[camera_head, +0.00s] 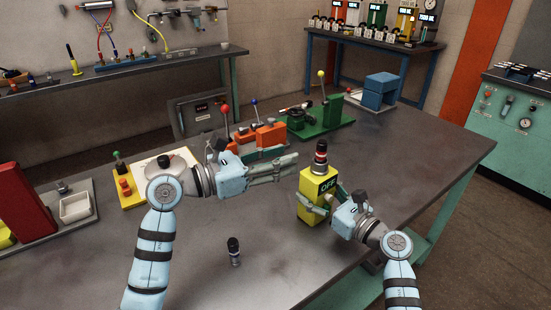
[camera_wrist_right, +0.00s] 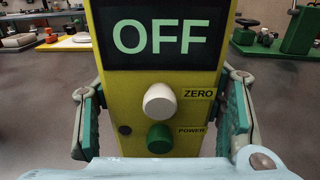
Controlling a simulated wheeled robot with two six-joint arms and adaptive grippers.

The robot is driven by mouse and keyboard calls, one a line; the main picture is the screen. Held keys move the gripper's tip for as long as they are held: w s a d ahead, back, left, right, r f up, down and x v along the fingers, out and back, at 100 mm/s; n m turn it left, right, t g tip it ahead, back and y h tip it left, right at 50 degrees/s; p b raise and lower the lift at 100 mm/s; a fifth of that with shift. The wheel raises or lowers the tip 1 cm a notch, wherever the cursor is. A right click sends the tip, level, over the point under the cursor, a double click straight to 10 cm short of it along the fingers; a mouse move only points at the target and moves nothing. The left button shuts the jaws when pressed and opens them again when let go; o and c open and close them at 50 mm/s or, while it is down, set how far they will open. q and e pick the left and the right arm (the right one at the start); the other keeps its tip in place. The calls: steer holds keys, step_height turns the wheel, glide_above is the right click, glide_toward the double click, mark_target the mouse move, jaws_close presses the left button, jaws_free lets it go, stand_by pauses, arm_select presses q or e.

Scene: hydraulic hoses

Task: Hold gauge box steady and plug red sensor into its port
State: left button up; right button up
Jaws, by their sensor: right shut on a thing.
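The yellow gauge box (camera_head: 318,188) stands upright on the table, its display reading OFF. In the right wrist view the box (camera_wrist_right: 160,85) shows a white ZERO knob and a green POWER knob. My right gripper (camera_head: 322,208) is shut on the box, one finger on each side. The dark sensor with a red band (camera_head: 321,153) stands upright on top of the box; how deep it sits cannot be told. My left gripper (camera_head: 290,167) is left of the box, pointing right, its fingers apart with nothing visible between them. It does not touch the sensor.
A small black sensor (camera_head: 234,252) stands on the table (camera_head: 400,160) at the front. Orange (camera_head: 262,138) and green (camera_head: 325,120) lever units stand behind my left gripper. A white tray (camera_head: 76,207) is at the left. The table right of the box is clear.

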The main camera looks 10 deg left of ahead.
stand_by(0.4)
steer(key=o, duration=1.5)
steer(key=shift+d, duration=0.1)
